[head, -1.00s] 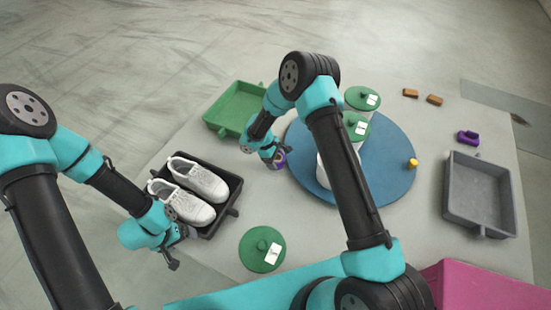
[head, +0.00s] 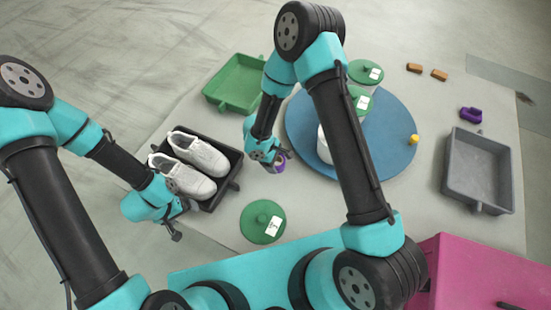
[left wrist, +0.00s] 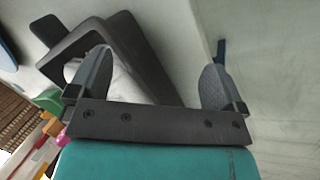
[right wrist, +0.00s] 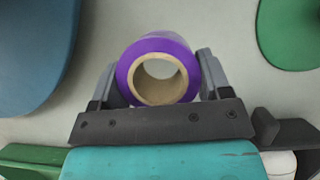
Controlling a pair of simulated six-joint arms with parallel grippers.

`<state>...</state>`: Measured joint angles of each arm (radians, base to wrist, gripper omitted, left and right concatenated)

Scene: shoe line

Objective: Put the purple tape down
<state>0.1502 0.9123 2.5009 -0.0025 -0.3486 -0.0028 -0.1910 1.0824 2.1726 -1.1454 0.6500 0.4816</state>
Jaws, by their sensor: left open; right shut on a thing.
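The purple tape (right wrist: 160,47) is a roll with a cardboard core. In the right wrist view its round end faces the camera, between the two fingers of my right gripper (right wrist: 158,85), which is shut on it. In the head view my right gripper (head: 274,163) mostly hides the tape (head: 281,160), just left of the blue disc. I cannot tell whether the tape touches the table. My left gripper (head: 175,232) is open and empty, off the near-left edge of the black shoe box (head: 231,176). Its spread fingers show in the left wrist view (left wrist: 155,85).
White shoes (head: 203,157) lie in the black box. The blue disc (head: 390,150) carries green lids and a white item. A green lid (head: 262,222) lies in front. A green tray (head: 236,84), a grey tray (head: 478,171) and a purple object (head: 470,115) stand around.

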